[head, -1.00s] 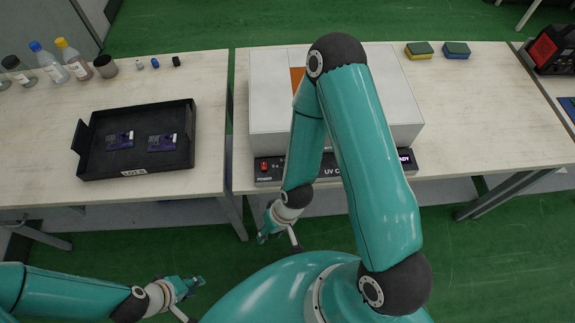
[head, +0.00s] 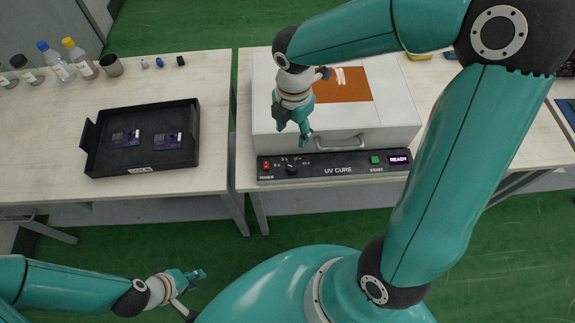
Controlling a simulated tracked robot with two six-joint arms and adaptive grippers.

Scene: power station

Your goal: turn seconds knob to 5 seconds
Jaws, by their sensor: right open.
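The UV cure box (head: 270,105) stands on the right-hand table, white with an orange window on top. Its black front panel (head: 340,168) carries the seconds knob (head: 292,169), a small dark dial with time marks around it. The knob's exact setting is too small to read. My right gripper (head: 293,135) is open, pointing down just above and behind the knob, in front of the box's face, apart from the knob. My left gripper (head: 200,275) hangs over the green floor at the lower left, away from the tables; its fingers are too small to judge.
The panel also has a red power switch (head: 266,166), a green start button (head: 375,160) and a lit display (head: 399,160). The box has a front handle (head: 340,143). A black tray (head: 100,163) with two purple boards (head: 167,141) lies on the left table, near several bottles (head: 80,60).

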